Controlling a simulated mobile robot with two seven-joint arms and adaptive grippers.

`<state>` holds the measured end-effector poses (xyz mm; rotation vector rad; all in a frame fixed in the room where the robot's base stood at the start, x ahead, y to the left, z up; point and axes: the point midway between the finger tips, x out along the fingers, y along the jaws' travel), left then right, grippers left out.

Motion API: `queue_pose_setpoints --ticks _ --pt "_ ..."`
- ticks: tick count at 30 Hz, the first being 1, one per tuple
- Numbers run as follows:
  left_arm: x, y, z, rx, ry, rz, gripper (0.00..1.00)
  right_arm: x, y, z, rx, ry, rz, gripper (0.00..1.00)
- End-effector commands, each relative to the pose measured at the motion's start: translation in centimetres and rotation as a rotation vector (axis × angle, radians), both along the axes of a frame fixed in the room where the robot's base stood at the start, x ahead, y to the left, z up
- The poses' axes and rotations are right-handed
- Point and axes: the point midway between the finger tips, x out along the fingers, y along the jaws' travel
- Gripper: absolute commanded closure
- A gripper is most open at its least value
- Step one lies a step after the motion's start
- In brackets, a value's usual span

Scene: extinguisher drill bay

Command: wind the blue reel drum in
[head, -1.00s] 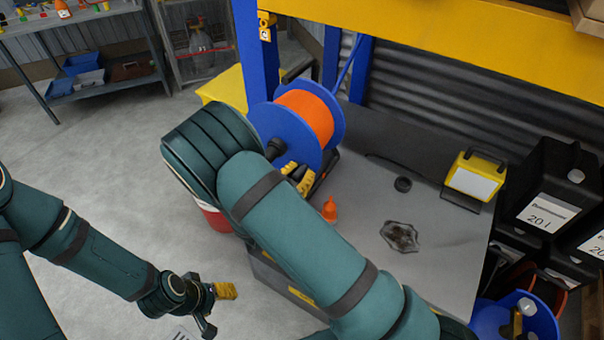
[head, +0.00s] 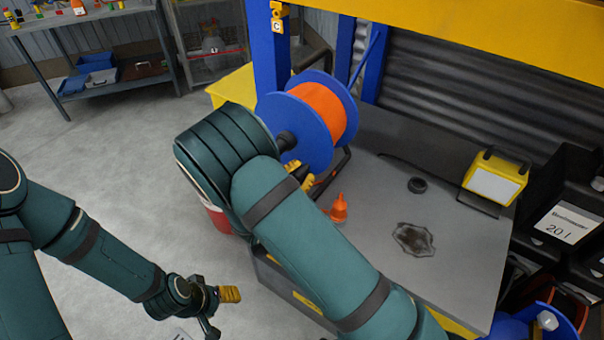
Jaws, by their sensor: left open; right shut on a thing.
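The blue reel drum (head: 309,132), wound with orange line (head: 322,108), stands upright at the back left of the grey bench. A dark hub (head: 286,141) sticks out of its near face. My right gripper (head: 301,172) is at the lower near side of the drum, its yellow finger pads partly showing. It is shut on what appears to be the reel's crank handle, which is mostly hidden by my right arm. My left gripper (head: 221,311) is open and empty, low over the floor, left of the bench and well away from the reel.
A blue post (head: 268,50) stands close behind the reel. The floor at left is clear.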

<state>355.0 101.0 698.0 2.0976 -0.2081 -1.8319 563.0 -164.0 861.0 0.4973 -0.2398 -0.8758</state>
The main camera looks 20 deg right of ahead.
Motion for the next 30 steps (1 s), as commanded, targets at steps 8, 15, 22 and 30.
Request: queue_pose_setpoints --ticks 8,15,22,30 --pt "0.0 0.0 0.0 0.0 0.0 0.0 0.44 0.1 -0.1 0.2 -0.001 -0.004 -0.002 1.0" --pt "0.0 0.0 0.0 0.0 0.0 0.0 0.44 0.1 -0.1 0.1 -0.001 -0.002 -0.001 0.45" --pt "0.0 0.0 0.0 0.0 0.0 0.0 0.44 -0.1 0.2 0.1 -0.001 -0.001 0.0 0.45" --pt "0.0 0.0 0.0 0.0 0.0 0.0 0.44 -2.5 3.4 0.0 0.0 0.0 0.004 0.45"
